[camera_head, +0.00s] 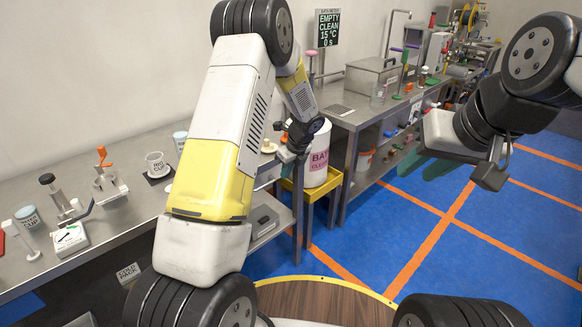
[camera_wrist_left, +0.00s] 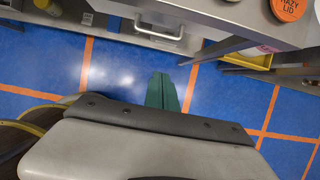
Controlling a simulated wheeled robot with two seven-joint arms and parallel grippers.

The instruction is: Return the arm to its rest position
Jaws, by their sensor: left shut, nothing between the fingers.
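My left arm rises from the bottom of the head view, bends at the top, and its forearm hangs down in front of the bench. My left gripper (camera_head: 287,172) is small and partly hidden there, near the bench's front edge. In the left wrist view its green fingers (camera_wrist_left: 162,92) lie together over the blue floor, with nothing between them. My right arm comes in from the right edge of the head view. My right gripper (camera_head: 420,166) hangs over the floor with green fingers partly visible; its opening is unclear.
The left steel bench (camera_head: 130,232) carries a white cup (camera_head: 157,164), a small scale (camera_head: 69,238) and stands. A yellow cart (camera_head: 325,190) with a white bucket (camera_head: 317,163) stands close by my left gripper. The blue floor (camera_head: 420,225) at the right is clear.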

